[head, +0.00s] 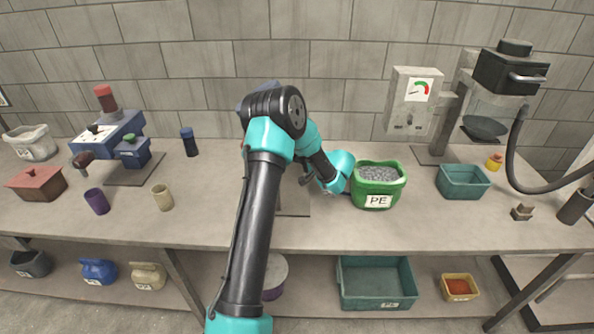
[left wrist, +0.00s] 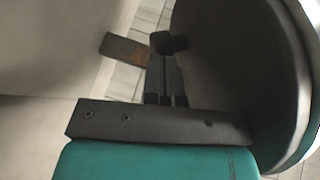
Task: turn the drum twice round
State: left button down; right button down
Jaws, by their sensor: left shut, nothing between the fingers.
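No drum shows clearly. In the head view a blue part (head: 258,88) peeks out above my elbow, and a dark base plate (head: 296,201) shows beside my arm; whatever stands between them is hidden behind my arm. My left gripper (head: 307,180) is low over the bench, just left of the green PE tub, mostly hidden by its own wrist. In the left wrist view my left gripper (left wrist: 168,43) is shut and empty. A flat brown piece (left wrist: 125,48) is close left of its tips; I cannot tell whether they touch. My right gripper is not in view.
The green PE tub (head: 362,184) of grey pellets stands close right of my wrist. A teal bin (head: 463,193) and a grey machine with a gauge (head: 413,100) are farther right. A blue machine (head: 112,140), a purple cup (head: 97,200) and a beige cup (head: 162,197) stand left.

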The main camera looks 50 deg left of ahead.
pick_arm(q)
jog(key=s+d+r, duration=0.4)
jog(key=s+d, duration=0.6)
jog(key=d, duration=0.2)
jog(key=shift+s, duration=0.15)
jog(key=shift+d, duration=0.15)
